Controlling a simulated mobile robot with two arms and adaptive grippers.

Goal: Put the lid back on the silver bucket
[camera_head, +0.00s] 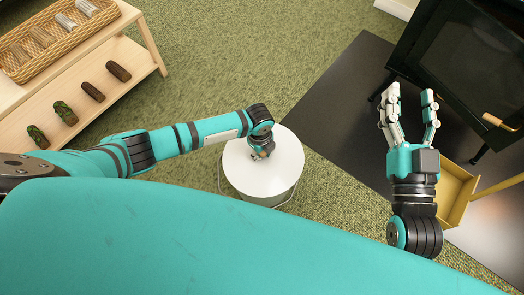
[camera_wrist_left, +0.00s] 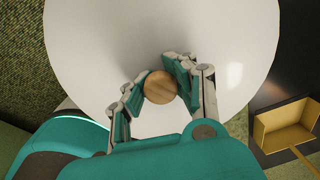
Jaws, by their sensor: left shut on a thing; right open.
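The silver bucket (camera_head: 262,198) stands on the green carpet, with its thin wire handle hanging around its sides. The pale round lid (camera_head: 283,160) is over the bucket's top and hides its opening. I cannot tell whether the lid rests on the rim or is slightly above it. My left gripper (camera_head: 263,152) is shut on the lid's round wooden knob (camera_wrist_left: 160,87), with a finger on each side of it. The lid (camera_wrist_left: 95,50) fills most of the left wrist view. My right gripper (camera_head: 410,98) is open and empty, well to the right of the bucket.
A black stove (camera_head: 465,60) stands at the upper right on a dark floor plate (camera_head: 340,95). A yellow dustpan-like scoop (camera_head: 455,192) lies near my right arm. A wooden shelf (camera_head: 90,50) with a wicker basket (camera_head: 50,38) and several logs (camera_head: 92,91) is at the upper left.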

